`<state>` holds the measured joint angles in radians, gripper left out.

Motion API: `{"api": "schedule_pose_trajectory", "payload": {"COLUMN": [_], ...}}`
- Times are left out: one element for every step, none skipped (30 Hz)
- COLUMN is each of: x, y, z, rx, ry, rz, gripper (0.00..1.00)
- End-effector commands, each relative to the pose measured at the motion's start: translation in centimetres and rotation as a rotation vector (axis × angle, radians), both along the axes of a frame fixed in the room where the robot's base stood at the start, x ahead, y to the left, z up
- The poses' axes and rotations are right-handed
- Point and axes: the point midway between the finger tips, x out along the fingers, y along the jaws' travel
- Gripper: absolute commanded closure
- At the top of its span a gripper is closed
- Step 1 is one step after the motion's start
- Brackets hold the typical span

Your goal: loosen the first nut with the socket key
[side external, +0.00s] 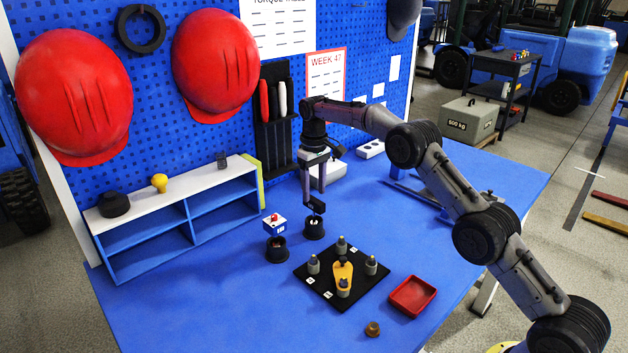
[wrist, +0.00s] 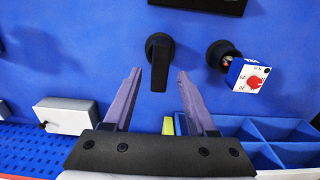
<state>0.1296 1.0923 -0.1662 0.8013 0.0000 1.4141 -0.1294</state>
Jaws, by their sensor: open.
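A black-handled tool (side external: 316,204), apparently the socket key, stands upright in a round black holder (side external: 314,231). In the wrist view its handle (wrist: 158,64) lies between my fingertips. My gripper (side external: 317,188) is open, pointing down just over this tool, with a finger on either side and no grip on it. A black square plate (side external: 318,291) carries several grey posts with dark tops, one (side external: 371,265) at its right corner, and a yellow piece (side external: 343,270) in the middle. The plate's small white labels are unreadable, so I cannot tell which nut is first.
A white-and-blue tool with a red dial (side external: 274,223) stands in a second holder (side external: 277,250), close beside the first. It also shows in the wrist view (wrist: 249,76). A red tray (side external: 412,296) and a brass-coloured piece (side external: 373,329) lie right of the plate. A shelf (side external: 180,218) stands left.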

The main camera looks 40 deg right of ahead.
Motion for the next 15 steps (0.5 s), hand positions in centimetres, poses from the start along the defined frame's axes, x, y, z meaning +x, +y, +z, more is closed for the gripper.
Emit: {"api": "schedule_pose_trajectory", "payload": {"x": [-0.1, -0.1, -0.1, -0.1, -0.1, 0.0, 0.0, -0.1, -0.1, 0.0, 0.0, 0.0, 0.0, 0.0, 0.0], "y": [0.0, 0.0, 0.0, 0.0, 0.0, 0.0, 0.0, 0.0, 0.0, 0.0, 0.0, 0.0, 0.0, 0.0, 0.0], "z": [-0.7, -1.0, -1.4, -1.8, -2.1, -2.4, -2.7, -3.0, -3.4, -3.7, -3.9, -4.2, -4.4, -4.6, -4.8], "rx": [0.0, 0.0, 0.0, 0.0, 0.0, 0.0, 0.0, 0.0, 0.0, 0.0, 0.0, 0.0, 0.0, 0.0, 0.0], "ry": [0.003, 0.003, 0.003, 0.003, 0.003, 0.001, 0.001, 0.002, 0.002, 0.001, 0.001, 0.001, 0.002, 0.001, 0.001], "rz": [0.0, 0.0, 0.0, 0.0, 0.0, 0.0, 0.0, 0.0, 0.0, 0.0, 0.0, 0.0, 0.0, 0.0, 0.0], "gripper": [0.43, 0.43, 0.43, 0.43, 0.43, 0.43, 0.43, 0.43, 0.43, 0.43, 0.43, 0.43, 0.43, 0.43, 0.43]}}
